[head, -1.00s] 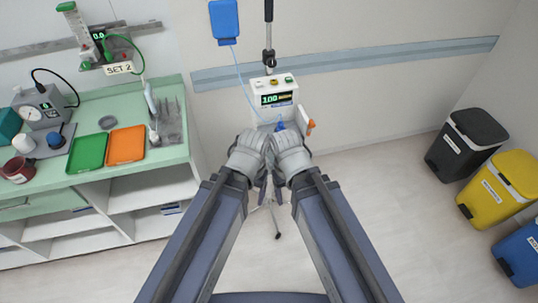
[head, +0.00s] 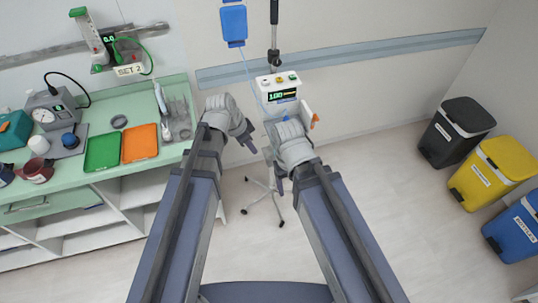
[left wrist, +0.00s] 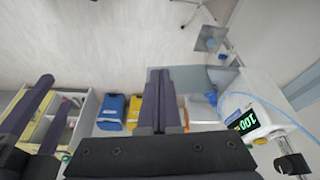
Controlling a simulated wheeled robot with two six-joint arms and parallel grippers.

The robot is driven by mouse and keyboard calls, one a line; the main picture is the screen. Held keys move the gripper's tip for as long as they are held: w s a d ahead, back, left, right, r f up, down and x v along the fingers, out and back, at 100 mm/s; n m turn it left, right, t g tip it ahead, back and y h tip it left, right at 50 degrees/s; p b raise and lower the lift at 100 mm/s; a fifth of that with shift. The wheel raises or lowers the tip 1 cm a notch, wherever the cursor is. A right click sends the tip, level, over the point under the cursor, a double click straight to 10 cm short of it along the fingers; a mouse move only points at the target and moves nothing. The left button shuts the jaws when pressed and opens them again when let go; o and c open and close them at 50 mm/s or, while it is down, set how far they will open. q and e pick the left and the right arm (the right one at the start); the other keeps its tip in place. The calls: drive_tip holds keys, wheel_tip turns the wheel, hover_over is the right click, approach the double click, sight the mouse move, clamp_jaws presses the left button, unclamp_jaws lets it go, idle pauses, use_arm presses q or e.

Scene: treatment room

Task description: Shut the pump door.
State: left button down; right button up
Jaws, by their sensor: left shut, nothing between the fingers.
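The white pump (head: 279,82) with a lit green display hangs on a pole, and it shows at the right of the left wrist view (left wrist: 262,118). Its pale door (head: 306,111) stands out from the pump's right side, open, with an orange handle (head: 315,121) at its edge. My left gripper (head: 250,144) is shut and empty, to the left of and below the pump, apart from it. Its dark fingers show together in the left wrist view (left wrist: 158,100). My right gripper (head: 281,180) is below the pump; its wrist hides the pump's lower front, and its jaw opening is unclear.
A blue bag (head: 233,23) hangs above with a tube running to the pump. A green counter (head: 75,178) with trays and instruments is on the left. Black (head: 456,133), yellow (head: 493,170) and blue (head: 515,228) bins stand at the right. The floor between is clear.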

use_arm(q)
drive_tip(key=shift+w+a, duration=0.1)
drive_tip(key=w+d+f+b, duration=0.3)
drive_tip(key=d+f+b, duration=0.3)
drive_tip(key=f+b, duration=0.3)
drive_tip(key=shift+w+d+f+b, duration=0.25)
drive_tip(key=shift+d+b, duration=0.05)
drive_tip(key=shift+b, duration=0.05)
drive_tip(key=shift+d, duration=0.1)
idle(0.5)
